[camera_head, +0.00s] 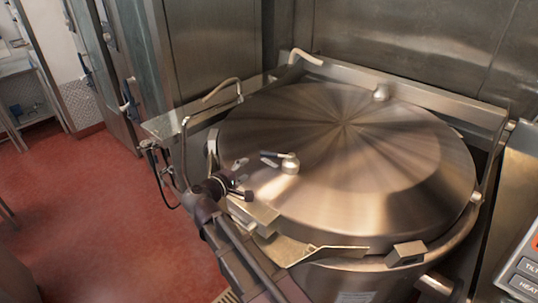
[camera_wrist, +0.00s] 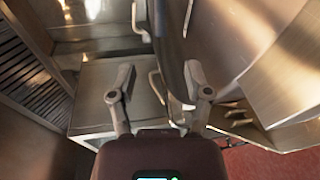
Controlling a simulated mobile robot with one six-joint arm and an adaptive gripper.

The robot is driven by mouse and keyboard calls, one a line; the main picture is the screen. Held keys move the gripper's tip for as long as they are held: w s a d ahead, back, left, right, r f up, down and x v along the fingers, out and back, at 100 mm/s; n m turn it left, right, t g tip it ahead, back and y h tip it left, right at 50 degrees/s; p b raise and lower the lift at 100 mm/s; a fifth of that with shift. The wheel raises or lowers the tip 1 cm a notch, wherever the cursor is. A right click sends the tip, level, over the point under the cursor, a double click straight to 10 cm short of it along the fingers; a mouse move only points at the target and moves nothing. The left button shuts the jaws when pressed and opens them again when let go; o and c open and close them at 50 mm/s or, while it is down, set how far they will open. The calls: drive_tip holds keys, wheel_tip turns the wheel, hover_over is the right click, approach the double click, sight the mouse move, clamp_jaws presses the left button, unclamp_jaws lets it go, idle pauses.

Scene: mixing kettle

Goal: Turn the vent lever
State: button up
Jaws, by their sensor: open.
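The vent lever (camera_head: 271,155) is a short handle with a dark blue tip. It points left from a round metal fitting (camera_head: 289,164) on the wide, closed steel kettle lid (camera_head: 390,160). My gripper (camera_head: 243,180) is at the lid's left part, a little left of and below the lever in the head view. Its fingers are apart with nothing seen held between them, and it appears apart from the lever. In the wrist view my gripper (camera_wrist: 160,77) also shows spread fingers. I cannot make out the lever there.
A bent metal handle (camera_head: 184,150) stands at the lid's left edge, close to my arm. A small knob (camera_head: 381,92) sits at the lid's back. A steel wall (camera_head: 420,45) is behind, and a control panel (camera_head: 525,275) is at right. Red floor (camera_head: 90,220) is open at left.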

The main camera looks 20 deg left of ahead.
sight(266, 155)
drive_tip(key=b+x, duration=0.2)
drive_tip(key=x, duration=1.1)
drive_tip(key=shift+w+d+f, duration=0.1)
drive_tip(key=shift+w+d, duration=0.05)
drive_tip(key=shift+w, duration=0.05)
clamp_jaws()
